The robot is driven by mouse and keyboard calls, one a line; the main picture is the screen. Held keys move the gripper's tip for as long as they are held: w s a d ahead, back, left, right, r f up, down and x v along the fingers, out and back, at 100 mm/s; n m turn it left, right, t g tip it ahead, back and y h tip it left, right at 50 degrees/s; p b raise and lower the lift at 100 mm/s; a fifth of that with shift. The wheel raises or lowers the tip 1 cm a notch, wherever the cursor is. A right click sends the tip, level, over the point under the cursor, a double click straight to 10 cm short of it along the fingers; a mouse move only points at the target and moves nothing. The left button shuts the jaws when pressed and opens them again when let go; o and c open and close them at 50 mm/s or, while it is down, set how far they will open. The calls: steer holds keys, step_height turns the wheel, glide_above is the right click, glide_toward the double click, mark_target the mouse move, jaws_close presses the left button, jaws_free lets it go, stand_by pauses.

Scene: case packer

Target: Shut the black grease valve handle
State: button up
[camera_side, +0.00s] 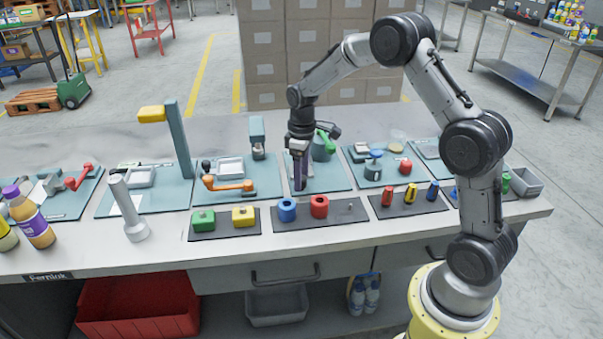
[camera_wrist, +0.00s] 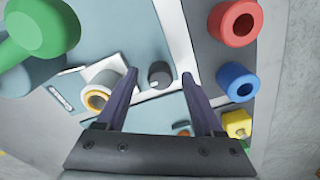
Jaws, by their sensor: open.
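My gripper (camera_side: 300,187) points down over the middle teal station, its purple fingers apart and empty. In the wrist view my gripper (camera_wrist: 160,76) spans a small round black knob (camera_wrist: 160,74) that appears between the fingertips. The picture does not show whether they touch it. Beside the left finger is a cream cylinder (camera_wrist: 97,97) with an orange ring and a dark part on its side. The gripper hides this spot in the side view. I cannot tell for certain which dark part is the grease valve handle. A green handle (camera_side: 326,140) on a teal body stands behind my gripper.
In front lie a blue ring (camera_side: 287,210) and a red ring (camera_side: 319,206) on a dark mat (camera_side: 340,227). An orange crank (camera_side: 228,186) and another black knob (camera_side: 206,165) are on the station to the left. A tall teal post (camera_side: 178,138) stands farther left.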

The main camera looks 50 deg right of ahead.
steer(key=shift+r, duration=0.1)
step_height(320, 180, up, 14)
steer(key=shift+d+f, duration=0.15)
steer(key=shift+f, duration=0.05)
stand_by(0.4)
